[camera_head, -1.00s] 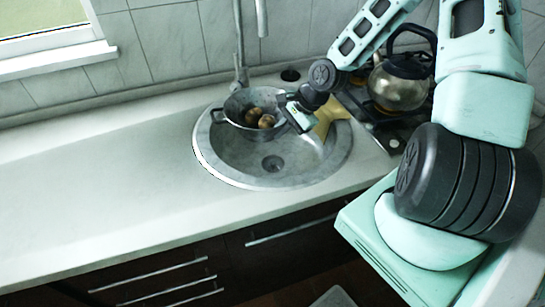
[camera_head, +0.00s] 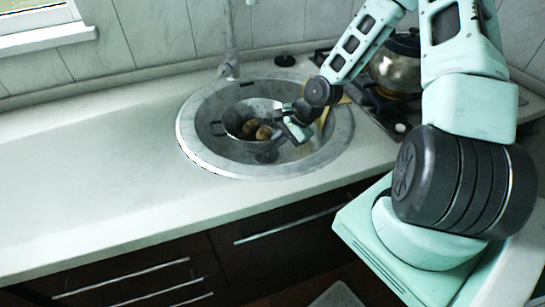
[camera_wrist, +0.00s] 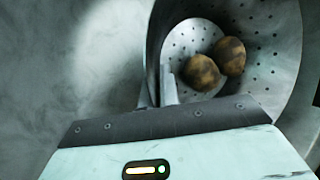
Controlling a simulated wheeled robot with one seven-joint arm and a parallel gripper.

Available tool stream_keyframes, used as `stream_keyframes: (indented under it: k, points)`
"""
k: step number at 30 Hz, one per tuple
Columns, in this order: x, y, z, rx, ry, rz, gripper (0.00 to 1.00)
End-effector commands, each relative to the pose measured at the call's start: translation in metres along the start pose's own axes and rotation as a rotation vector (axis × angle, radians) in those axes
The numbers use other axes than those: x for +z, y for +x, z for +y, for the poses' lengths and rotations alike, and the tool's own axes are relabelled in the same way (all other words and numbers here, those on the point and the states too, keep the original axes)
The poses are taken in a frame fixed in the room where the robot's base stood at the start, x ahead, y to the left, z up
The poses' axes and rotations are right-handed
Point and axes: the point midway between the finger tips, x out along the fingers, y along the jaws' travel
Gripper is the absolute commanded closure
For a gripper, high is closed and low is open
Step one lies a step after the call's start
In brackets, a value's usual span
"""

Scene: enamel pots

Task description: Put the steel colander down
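The steel colander (camera_head: 234,120) is a perforated grey bowl with a loop handle at its left, and holds two brown potatoes (camera_head: 257,130). It is within the round sink (camera_head: 190,145), below the sink's rim; I cannot tell whether it touches the basin. My gripper (camera_head: 287,116) is at the colander's right side. In the wrist view the fingers (camera_wrist: 160,92) are close together on the colander's edge, with the perforated wall (camera_wrist: 262,75) and the potatoes (camera_wrist: 213,66) beyond. The exact contact is partly hidden.
A faucet (camera_head: 229,60) rises behind the sink. A kettle (camera_head: 397,68) stands on the stove at the right, behind my arm. A yellowish cloth-like thing (camera_head: 346,99) lies at the sink's right edge. The counter (camera_head: 90,165) to the left is clear.

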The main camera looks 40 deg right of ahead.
Motion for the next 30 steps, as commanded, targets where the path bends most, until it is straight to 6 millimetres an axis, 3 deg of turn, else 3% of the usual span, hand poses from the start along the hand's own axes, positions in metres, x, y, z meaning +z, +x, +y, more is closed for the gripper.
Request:
stream_keyframes:
  k: [15,25,28,30]
  points:
    - [-0.018,0.047,0.022,0.0,-0.003,-0.001,1.0]
    - [-0.02,0.049,0.023,-0.002,-0.002,0.0,1.0]
    - [-0.02,0.049,0.024,0.0,-0.001,0.0,0.75]
    - [-0.02,0.049,0.024,0.0,-0.001,0.0,0.75]
